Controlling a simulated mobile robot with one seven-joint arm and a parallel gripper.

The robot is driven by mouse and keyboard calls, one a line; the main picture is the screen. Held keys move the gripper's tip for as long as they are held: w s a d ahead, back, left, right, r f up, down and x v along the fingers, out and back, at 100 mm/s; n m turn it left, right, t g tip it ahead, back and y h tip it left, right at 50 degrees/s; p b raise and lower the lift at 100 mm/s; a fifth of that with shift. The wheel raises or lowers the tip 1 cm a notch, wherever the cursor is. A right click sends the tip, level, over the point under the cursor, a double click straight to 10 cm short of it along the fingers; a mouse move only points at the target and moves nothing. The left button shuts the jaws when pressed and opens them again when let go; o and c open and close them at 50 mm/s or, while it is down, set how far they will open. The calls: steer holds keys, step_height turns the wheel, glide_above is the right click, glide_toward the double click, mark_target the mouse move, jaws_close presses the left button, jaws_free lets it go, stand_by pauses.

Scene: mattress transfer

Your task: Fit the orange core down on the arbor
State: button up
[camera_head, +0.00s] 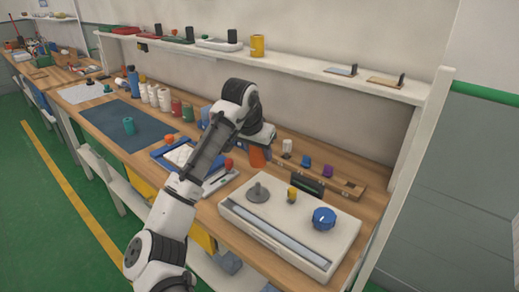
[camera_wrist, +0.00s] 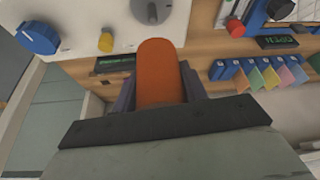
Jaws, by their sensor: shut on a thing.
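My gripper (camera_wrist: 158,92) is shut on the orange core (camera_wrist: 158,65), with a finger on each side of it. The core sticks out past the fingertips. In the head view the core (camera_head: 257,157) hangs under my gripper (camera_head: 258,145), partly hidden by it. The arbor (camera_head: 258,193) is a grey disc with a short upright post on the left part of the white machine (camera_head: 236,206). The arbor (camera_wrist: 149,9) is cut off at the top of the wrist view. The core is apart from the arbor, on the bench's wall side of it.
The machine carries a yellow knob (camera_head: 292,196) and a blue knob (camera_head: 323,217). A dark display (camera_head: 306,186) stands behind it. A wooden rack (camera_head: 345,186) with small coloured pieces lies near the wall. A shelf (camera_head: 300,66) runs above the bench. Several spools stand left of my arm.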

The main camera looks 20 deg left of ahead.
mark_target(258, 167)
steer(key=shift+r, duration=0.1)
steer(key=shift+f+b, duration=1.25)
steer(key=shift+f, duration=1.75)
steer(key=shift+p, duration=0.7)
steer(key=shift+f+b, duration=1.45)
steer(key=shift+f, duration=1.4)
steer(key=o, duration=1.1)
steer(key=shift+c, duration=0.2)
steer(key=shift+s+r, duration=0.1)
steer(key=shift+r, duration=0.05)
steer(key=d+b+v, duration=0.1)
steer(key=v, duration=1.2)
steer(key=shift+a+r, duration=0.35)
steer(key=shift+a, duration=0.15)
